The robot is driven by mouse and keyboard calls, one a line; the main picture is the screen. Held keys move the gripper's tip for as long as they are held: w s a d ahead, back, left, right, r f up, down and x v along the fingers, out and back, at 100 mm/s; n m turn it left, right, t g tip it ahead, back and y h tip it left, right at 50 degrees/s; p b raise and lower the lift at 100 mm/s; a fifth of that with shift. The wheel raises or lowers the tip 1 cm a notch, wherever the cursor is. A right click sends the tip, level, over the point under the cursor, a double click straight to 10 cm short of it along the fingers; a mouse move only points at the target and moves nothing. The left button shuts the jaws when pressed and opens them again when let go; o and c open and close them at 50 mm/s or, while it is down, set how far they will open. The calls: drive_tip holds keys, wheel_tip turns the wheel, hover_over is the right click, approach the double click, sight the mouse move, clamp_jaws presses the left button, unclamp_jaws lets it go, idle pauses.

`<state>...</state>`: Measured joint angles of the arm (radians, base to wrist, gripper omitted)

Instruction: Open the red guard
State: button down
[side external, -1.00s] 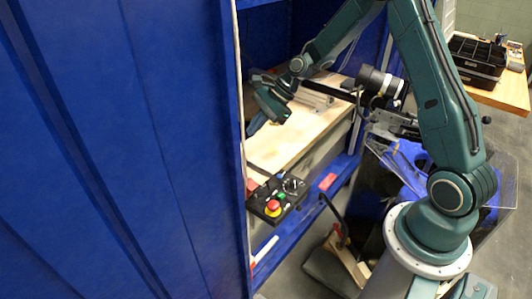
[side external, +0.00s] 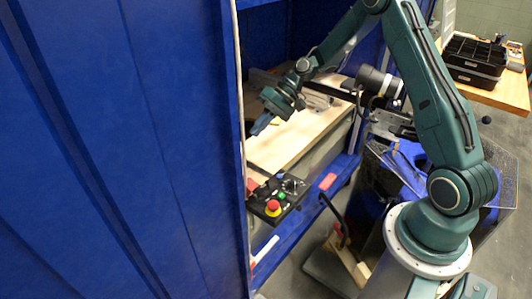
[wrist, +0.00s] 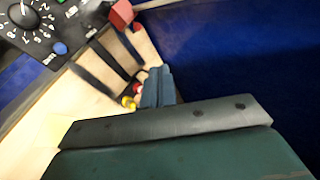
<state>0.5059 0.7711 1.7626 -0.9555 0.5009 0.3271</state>
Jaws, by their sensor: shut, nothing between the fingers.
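The red guard (wrist: 121,14) shows in the wrist view as a small red block at the top, beside the black control panel (wrist: 40,25). In the side external view a small red patch at the left end of the panel (side external: 264,205) looks like the guard (side external: 252,184), partly hidden by the curtain edge. Whether it is open or closed is hard to tell. My gripper (side external: 258,129) is shut and empty, above the wooden tabletop and behind the panel, apart from the guard. Its blue-grey fingers also show in the wrist view (wrist: 159,82).
The panel carries a red mushroom button (side external: 273,207), a green button (side external: 281,196) and a dial (wrist: 23,15). A blue curtain (side external: 120,150) stands at the left. A wooden tabletop (side external: 285,142) lies under my gripper. Small red and yellow items (wrist: 129,101) show beside the fingers.

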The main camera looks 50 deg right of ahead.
drive_tip(key=s+d+n+y, duration=0.1)
drive_tip(key=n, duration=0.6)
drive_tip(key=s+d+n+g+y, duration=0.1)
drive_tip(key=n, duration=0.7)
drive_tip(key=s+n, duration=0.1)
drive_tip(key=n, duration=0.6)
drive_tip(key=shift+d+n+g+y, duration=0.3)
drive_tip(key=shift+d+g+y, duration=0.1)
approach(246, 186)
drive_tip(key=w+a+r, duration=0.2)
drive_tip(key=a, duration=0.2)
drive_tip(key=shift+w+a+f, duration=0.1)
drive_tip(key=shift+w+f, duration=0.1)
drive_tip(key=shift+f, duration=0.45)
drive_tip(key=shift+w+f, duration=0.2)
drive_tip(key=shift+f, duration=0.4)
drive_tip(key=shift+w+a+f, duration=0.1)
drive_tip(key=shift+w+f, duration=0.1)
drive_tip(key=shift+f, duration=0.45)
